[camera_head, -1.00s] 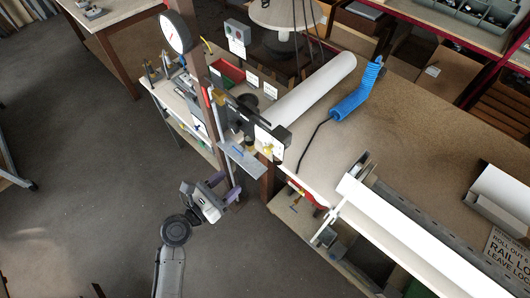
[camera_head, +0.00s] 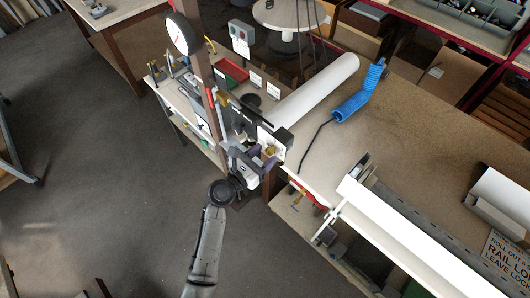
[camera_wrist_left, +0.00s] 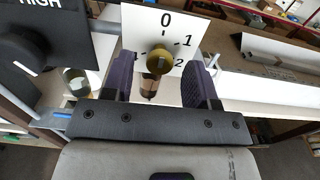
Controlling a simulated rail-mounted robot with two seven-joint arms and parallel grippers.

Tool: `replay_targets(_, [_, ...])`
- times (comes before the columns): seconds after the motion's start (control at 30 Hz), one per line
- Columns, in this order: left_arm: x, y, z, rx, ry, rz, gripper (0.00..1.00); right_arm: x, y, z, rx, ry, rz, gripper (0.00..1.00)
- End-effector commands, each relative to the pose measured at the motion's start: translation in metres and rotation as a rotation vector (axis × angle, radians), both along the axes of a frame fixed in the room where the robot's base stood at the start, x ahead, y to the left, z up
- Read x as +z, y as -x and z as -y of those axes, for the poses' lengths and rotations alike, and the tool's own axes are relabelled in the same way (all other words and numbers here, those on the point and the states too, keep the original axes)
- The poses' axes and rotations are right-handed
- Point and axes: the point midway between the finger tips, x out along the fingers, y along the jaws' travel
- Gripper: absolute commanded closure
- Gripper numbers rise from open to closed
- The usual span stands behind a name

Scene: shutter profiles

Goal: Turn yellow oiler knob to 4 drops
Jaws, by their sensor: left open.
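The yellow oiler knob (camera_wrist_left: 160,58) is a round brass-coloured knob in front of a white dial card (camera_wrist_left: 187,28) marked 0, 1 and 2, with another mark partly hidden at left. A small glass and brass body (camera_wrist_left: 148,88) hangs below it. My left gripper (camera_wrist_left: 162,80) is open, its two purple fingers to the left and right of the knob with visible gaps. In the head view my left gripper (camera_head: 262,160) is at the dial card (camera_head: 268,140) on the post-mounted fixture. The knob's setting cannot be read. My right gripper is not in view.
A black panel (camera_wrist_left: 50,40) marked HIGH, with a dark knob, is left of the dial card. A second brass and glass fitting (camera_wrist_left: 77,82) is beside it. A white roll (camera_head: 315,88), a blue coiled hose (camera_head: 358,95) and a long white profile (camera_head: 420,235) lie on the bench.

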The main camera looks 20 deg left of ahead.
Motion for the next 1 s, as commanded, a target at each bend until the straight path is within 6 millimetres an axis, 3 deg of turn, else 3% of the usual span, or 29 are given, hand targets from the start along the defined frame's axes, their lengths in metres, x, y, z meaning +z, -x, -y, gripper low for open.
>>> replay_targets(0.47, [0.0001, -0.0081, 0.0034, 0.001, -0.001, 0.000, 0.47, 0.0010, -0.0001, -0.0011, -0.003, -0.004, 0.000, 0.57])
replay_targets(1.0, [0.0000, -0.0079, 0.0031, 0.001, -0.001, 0.000, 0.94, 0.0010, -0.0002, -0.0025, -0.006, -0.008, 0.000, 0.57])
